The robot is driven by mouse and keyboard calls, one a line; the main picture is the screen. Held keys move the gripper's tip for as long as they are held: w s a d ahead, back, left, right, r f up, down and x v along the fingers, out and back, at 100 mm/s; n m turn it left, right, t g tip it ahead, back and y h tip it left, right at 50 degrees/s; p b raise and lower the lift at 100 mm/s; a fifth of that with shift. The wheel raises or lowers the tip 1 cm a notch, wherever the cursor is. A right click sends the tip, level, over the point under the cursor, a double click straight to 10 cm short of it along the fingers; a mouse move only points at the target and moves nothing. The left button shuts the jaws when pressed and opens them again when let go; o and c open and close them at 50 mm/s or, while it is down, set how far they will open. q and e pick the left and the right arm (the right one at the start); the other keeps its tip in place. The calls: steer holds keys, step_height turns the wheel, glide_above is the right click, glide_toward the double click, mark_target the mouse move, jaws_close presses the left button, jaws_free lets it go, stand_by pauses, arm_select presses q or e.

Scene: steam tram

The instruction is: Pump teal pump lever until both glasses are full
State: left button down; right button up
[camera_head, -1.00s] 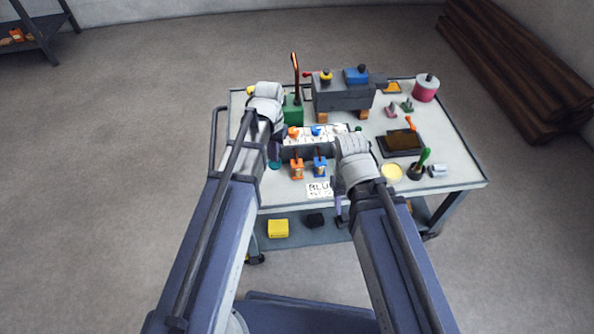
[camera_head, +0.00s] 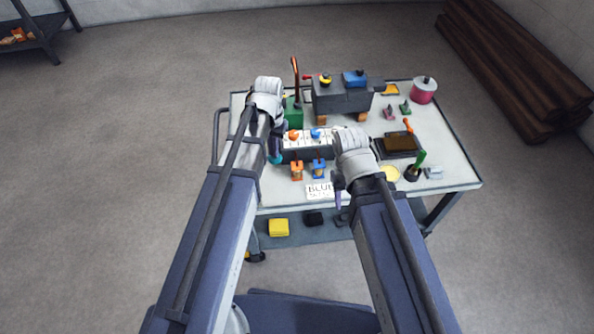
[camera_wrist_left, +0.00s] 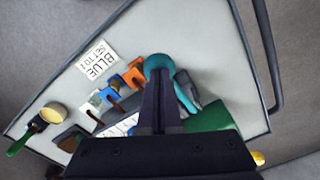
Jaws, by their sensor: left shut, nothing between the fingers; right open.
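The teal pump lever shows as a teal knob (camera_head: 275,158) at the left front of the cart, partly hidden by my left gripper (camera_head: 277,148). In the left wrist view the round teal knob (camera_wrist_left: 158,64) lies right at my left fingertips (camera_wrist_left: 158,80), with a teal arm running back beside them. The left fingers are shut with nothing between them; I cannot tell whether they touch the knob. My right gripper (camera_head: 338,186) is open and empty, near the cart's front edge. I cannot clearly make out the glasses or their fill level.
On the cart (camera_head: 452,150), small orange (camera_head: 297,171) and blue (camera_head: 318,168) fittings stand before a white panel. A "BLUE" sign (camera_head: 319,191) lies in front. Behind are a green block (camera_head: 293,116) and a grey machine (camera_head: 342,98). A green-handled tool (camera_head: 420,160) stands at right.

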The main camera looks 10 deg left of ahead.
arm_select(q)
steer(key=shift+f+b, duration=2.1)
steer(key=shift+r+p, duration=2.1)
step_height(320, 180, up, 7)
steer(key=p, duration=0.7)
